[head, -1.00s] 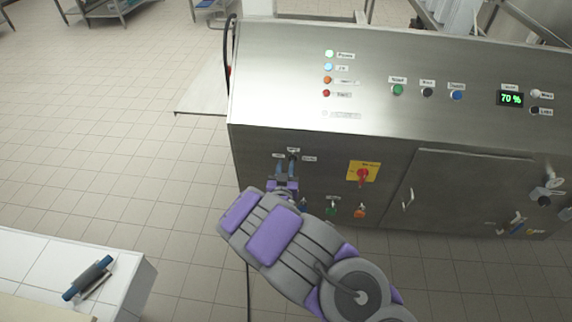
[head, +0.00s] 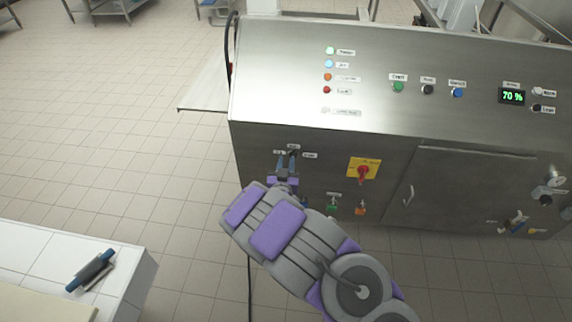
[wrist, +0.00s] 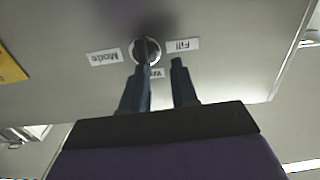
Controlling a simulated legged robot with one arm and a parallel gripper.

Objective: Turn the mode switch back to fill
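The mode switch (wrist: 150,50) is a round knob with a light ring and a dark handle on the cabinet's front. The right finger is below the Fill label. In the head view, my gripper (head: 287,161) largely hides the switch.
A yellow plate with a red rotary switch (head: 363,170) is just right of my gripper. Green (head: 333,206) and orange (head: 361,208) controls sit lower on the front. A white-tiled counter (head: 125,285) stands lower left.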

